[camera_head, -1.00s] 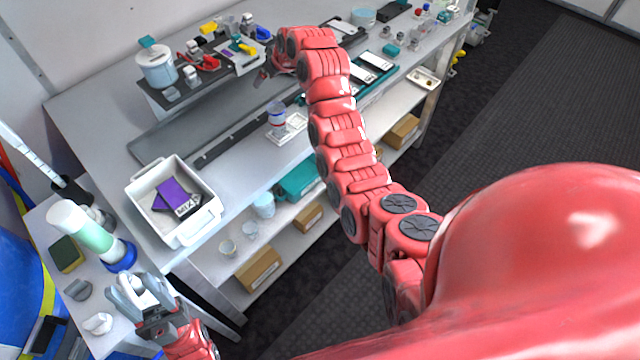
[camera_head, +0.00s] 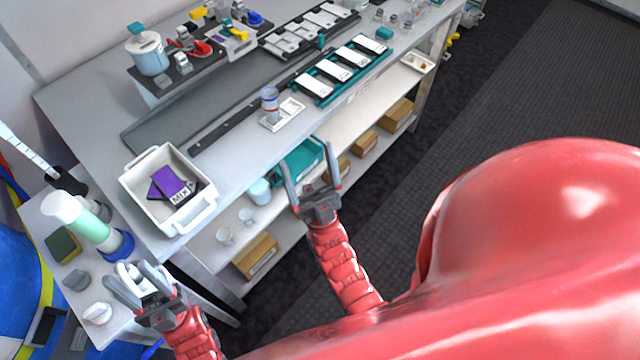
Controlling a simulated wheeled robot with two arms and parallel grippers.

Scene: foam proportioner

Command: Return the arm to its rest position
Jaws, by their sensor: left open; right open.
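My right gripper (camera_head: 310,175) is open and empty, with its fingers pointing up the picture. It is in front of the workbench's front edge, and its red arm comes up from the bottom middle. My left gripper (camera_head: 138,284) is open at the lower left, over the small side table. A white object shows close to its fingers; I cannot tell whether they touch it.
The workbench (camera_head: 75,115) carries a white bin (camera_head: 135,188) with purple cards, a small bottle (camera_head: 270,102) on a white tray, and a teal rack (camera_head: 312,88) of white cards. The shelf below holds cups and boxes (camera_head: 256,256). Dark floor (camera_head: 510,110) lies free at right.

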